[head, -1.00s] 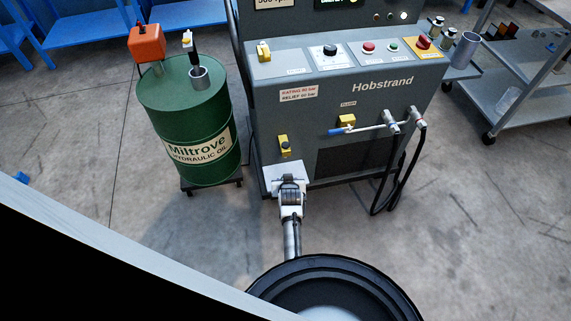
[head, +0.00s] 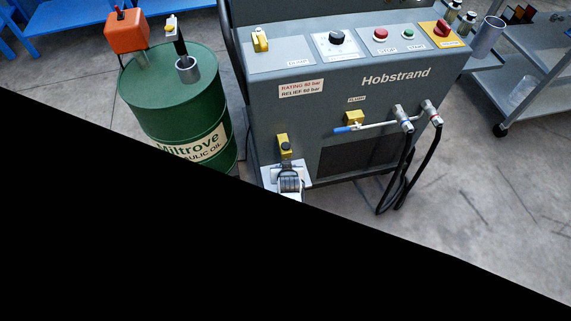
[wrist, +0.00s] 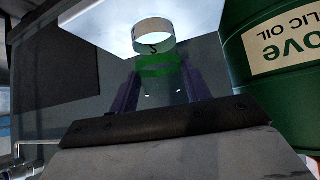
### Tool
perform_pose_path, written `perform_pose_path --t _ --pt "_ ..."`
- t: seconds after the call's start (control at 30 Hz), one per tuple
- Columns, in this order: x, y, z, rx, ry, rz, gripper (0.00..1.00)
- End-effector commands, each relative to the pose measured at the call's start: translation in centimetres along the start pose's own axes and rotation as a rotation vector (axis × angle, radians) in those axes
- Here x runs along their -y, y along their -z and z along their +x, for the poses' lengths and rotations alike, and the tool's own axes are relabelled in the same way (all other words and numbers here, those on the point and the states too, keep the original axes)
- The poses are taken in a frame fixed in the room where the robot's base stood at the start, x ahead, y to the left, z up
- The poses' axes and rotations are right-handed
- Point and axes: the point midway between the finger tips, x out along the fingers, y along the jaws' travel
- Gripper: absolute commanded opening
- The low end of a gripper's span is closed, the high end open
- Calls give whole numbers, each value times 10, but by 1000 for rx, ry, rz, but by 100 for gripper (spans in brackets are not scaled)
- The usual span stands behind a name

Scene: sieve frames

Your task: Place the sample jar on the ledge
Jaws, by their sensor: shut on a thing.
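My gripper (head: 290,180) shows in the head view at the front of the grey machine, over a pale ledge (head: 270,175) below a yellow valve. In the wrist view its two dark fingers (wrist: 172,88) are shut on the sample jar (wrist: 155,42), a clear jar with a white band marked with a dark figure and a green band. The wrist picture is turned over. The far end of the jar overlaps the white ledge (wrist: 85,22) there; I cannot tell whether they touch. The jar cannot be made out in the head view.
The yellow valve (head: 283,145) sits just above the ledge. A green oil drum (head: 170,95) stands left of the machine (head: 320,100). Hoses (head: 405,165) hang at the machine's right, and a grey trolley (head: 525,75) stands beyond. Black covers the lower head view.

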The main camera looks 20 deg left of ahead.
Motion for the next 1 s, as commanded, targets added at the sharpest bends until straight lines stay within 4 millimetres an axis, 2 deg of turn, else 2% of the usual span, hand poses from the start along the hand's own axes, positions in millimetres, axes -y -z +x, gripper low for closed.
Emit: perform_pose_path --t 0.4,0.43,0.57,0.87,1.0 --pt "0 -4 4 -1 0 0 21" --pt "0 -4 3 0 0 0 51" --pt "0 -3 3 0 1 0 68" --pt "0 -2 2 -1 1 0 69" --pt "0 -1 -6 -1 0 -1 69"
